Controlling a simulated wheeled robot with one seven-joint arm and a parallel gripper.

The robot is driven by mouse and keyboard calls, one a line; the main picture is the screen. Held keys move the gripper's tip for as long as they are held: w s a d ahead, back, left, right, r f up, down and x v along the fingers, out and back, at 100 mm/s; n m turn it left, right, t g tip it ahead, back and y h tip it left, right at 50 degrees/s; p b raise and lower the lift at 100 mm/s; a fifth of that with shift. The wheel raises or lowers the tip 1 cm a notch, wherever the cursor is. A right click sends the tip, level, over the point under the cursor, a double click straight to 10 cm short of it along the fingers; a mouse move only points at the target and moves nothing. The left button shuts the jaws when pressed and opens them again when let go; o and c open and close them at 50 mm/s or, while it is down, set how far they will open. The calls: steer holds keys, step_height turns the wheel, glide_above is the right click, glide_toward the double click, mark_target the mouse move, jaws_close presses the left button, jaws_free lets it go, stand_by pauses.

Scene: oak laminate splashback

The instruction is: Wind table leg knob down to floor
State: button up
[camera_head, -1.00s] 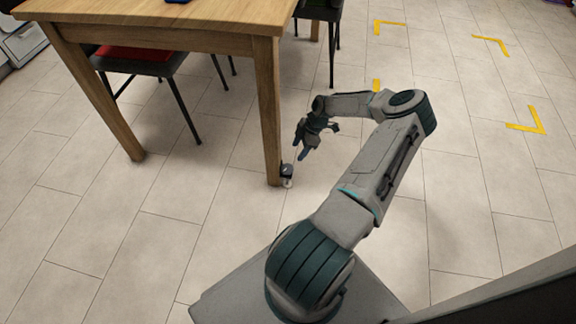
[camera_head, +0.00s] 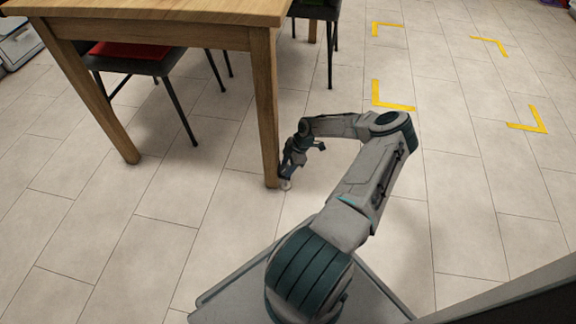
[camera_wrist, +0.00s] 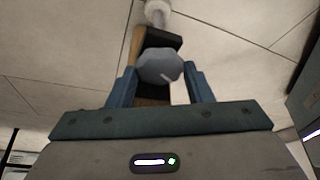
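The grey lobed knob (camera_wrist: 160,67) is in the middle of the wrist view, with a pale mark on its face. It sits in front of a black bracket (camera_wrist: 162,38) on the wooden table leg (camera_head: 267,110). A pale round foot (camera_wrist: 157,12) shows beyond the bracket; in the head view the foot (camera_head: 285,184) is at the leg's base. My gripper (camera_wrist: 160,75) is open, with one blue finger on each side of the knob. The fingertips are very close to its edges; I cannot tell whether they touch. In the head view my gripper (camera_head: 288,172) hides the knob.
The wooden table (camera_head: 160,12) stands at upper left, with a dark chair (camera_head: 135,63) under it and another chair (camera_head: 316,12) behind. Yellow corner marks (camera_head: 395,107) lie on the tiled floor at right. The floor right of my arm is clear.

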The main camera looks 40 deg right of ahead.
steer(key=shift+c, duration=1.1)
steer(key=m+p, duration=0.1)
steer(key=m+t+p, duration=0.1)
steer(key=m, duration=0.1)
steer(key=shift+s+r+h, duration=0.1)
steer(key=shift+r+h, duration=0.1)
steer(key=shift+h, duration=0.1)
steer(key=m+h+p, duration=0.1)
steer(key=m, duration=0.2)
steer(key=m+t+p, duration=0.1)
steer(key=m, duration=0.2)
steer(key=shift+s+a+f+h+p, duration=0.1)
steer(key=shift+a+f+h+p, duration=0.1)
steer(key=shift+h+p, duration=0.2)
steer(key=shift+t, duration=0.3)
